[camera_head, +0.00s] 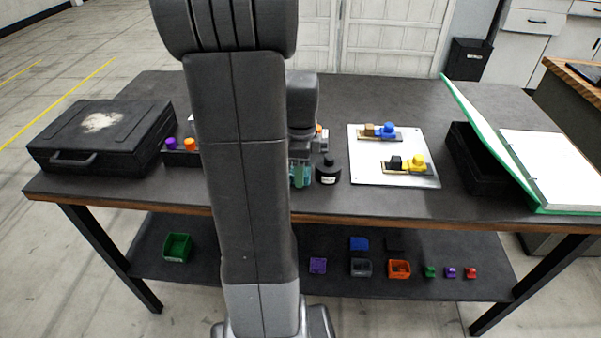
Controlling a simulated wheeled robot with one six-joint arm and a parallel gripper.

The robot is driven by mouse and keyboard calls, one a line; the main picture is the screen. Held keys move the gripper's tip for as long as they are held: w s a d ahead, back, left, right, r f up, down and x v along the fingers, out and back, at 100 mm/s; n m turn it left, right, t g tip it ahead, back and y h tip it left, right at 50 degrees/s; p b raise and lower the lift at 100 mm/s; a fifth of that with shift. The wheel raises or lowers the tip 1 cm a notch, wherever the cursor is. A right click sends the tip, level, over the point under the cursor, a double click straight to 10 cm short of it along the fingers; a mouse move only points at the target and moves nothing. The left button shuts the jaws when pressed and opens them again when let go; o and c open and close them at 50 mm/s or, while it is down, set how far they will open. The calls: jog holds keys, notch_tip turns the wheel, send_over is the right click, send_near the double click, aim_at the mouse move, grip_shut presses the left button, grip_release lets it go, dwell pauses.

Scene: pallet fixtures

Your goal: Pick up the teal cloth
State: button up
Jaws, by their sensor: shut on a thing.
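The teal cloth (300,178) shows as a small upright patch just right of my arm's dark column, above the near middle of the dark table. My gripper (302,164) is at the cloth and is shut on it. My arm hides the left part of the gripper and perhaps some of the cloth. I cannot tell whether the cloth's lower edge still touches the tabletop.
A black round thing with a pale label (328,172) stands close right of the cloth. A white board (365,163) with blue and yellow fixtures lies further right, then an open green-edged binder (489,138). A black case (100,140) sits left. The front edge is close.

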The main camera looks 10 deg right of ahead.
jog(key=shift+r, duration=0.1)
notch_tip(320, 180, up, 10)
jog(key=shift+p, duration=0.3)
